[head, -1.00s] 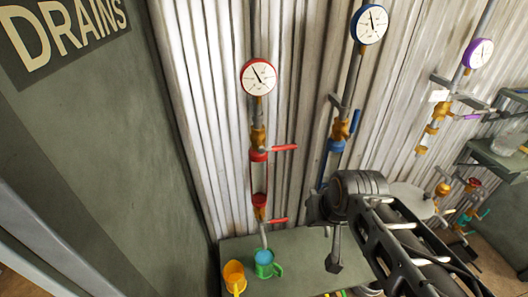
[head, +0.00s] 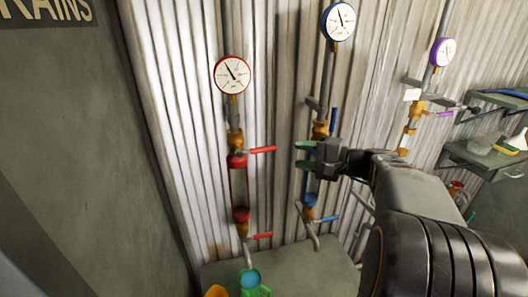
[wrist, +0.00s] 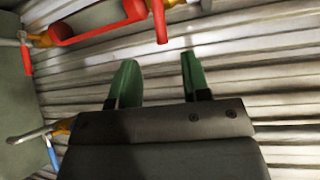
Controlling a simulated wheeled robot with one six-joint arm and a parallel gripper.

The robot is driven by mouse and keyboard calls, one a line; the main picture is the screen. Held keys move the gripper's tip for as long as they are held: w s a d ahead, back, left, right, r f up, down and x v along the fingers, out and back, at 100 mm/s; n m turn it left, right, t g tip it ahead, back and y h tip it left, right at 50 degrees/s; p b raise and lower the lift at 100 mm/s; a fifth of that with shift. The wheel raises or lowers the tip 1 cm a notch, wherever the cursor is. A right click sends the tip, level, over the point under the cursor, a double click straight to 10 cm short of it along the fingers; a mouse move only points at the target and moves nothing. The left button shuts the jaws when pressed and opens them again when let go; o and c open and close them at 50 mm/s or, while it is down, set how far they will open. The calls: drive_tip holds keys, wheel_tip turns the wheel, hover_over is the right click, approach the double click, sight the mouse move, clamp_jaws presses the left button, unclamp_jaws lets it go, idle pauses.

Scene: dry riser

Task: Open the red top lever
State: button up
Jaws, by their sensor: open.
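The red top lever (head: 264,150) sticks out to the right from the red upper valve (head: 237,160), crosswise to its upright pipe. My gripper (head: 299,156) has green fingers, spread apart one above the other. It is to the right of the lever's free end, with a gap between them in the head view. In the wrist view the red top lever (wrist: 159,20) hangs from the top edge, its tip lined up with the space between my open fingers (wrist: 160,62). Nothing is between the fingers.
A lower red lever (head: 263,236) sits below on the same pipe, under the red-rimmed gauge (head: 232,75). The blue-gauge pipe, with a blue upper lever (head: 333,121) and blue lower lever (head: 328,219), stands close by my gripper. A green cup (head: 252,284) stands below.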

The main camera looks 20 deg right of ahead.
sight(267, 150)
drive_tip(key=p+x, duration=0.2)
drive_tip(key=x, duration=0.9)
drive_tip(key=shift+w+a, duration=0.25)
drive_tip(key=shift+a, duration=0.05)
drive_tip(key=shift+c, duration=0.2)
clamp_jaws()
